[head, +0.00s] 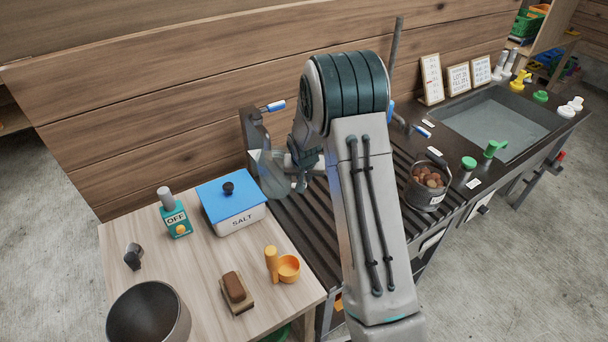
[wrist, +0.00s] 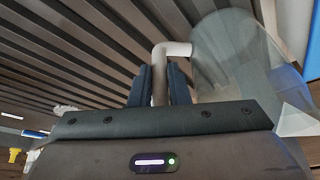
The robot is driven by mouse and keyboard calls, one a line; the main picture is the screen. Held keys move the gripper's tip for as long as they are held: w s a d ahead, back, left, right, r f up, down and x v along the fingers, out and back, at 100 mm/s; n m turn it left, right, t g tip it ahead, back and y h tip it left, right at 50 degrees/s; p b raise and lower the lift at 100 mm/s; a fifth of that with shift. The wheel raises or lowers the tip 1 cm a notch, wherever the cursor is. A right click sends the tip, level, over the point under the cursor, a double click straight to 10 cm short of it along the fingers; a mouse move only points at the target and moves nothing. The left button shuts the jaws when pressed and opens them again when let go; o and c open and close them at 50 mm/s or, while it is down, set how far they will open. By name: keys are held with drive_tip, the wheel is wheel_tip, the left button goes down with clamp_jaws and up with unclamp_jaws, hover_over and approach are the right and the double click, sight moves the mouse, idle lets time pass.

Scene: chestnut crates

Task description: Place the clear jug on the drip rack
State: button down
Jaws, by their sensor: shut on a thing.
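The clear jug (head: 270,178) is see-through and stands out faintly at the back left end of the dark slatted drip rack (head: 312,232). My gripper (head: 303,168) is beside the jug, partly hidden by my arm. In the wrist view my gripper (wrist: 160,86) is shut on the jug's pale bent handle, and the clear jug (wrist: 232,55) lies to the right of the fingers. The slats of the drip rack (wrist: 75,45) fill the left of that view. I cannot tell whether the jug's base touches the slats.
A blue-lidded salt box (head: 235,210) stands close left of the jug on the wooden table. A grey tap post (head: 252,132) is behind it. A pot of chestnuts (head: 427,186) stands on the right of the rack, before the sink (head: 495,122).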

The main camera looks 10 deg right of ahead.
drive_tip(key=shift+f, duration=0.1)
drive_tip(key=c, duration=1.4)
unclamp_jaws()
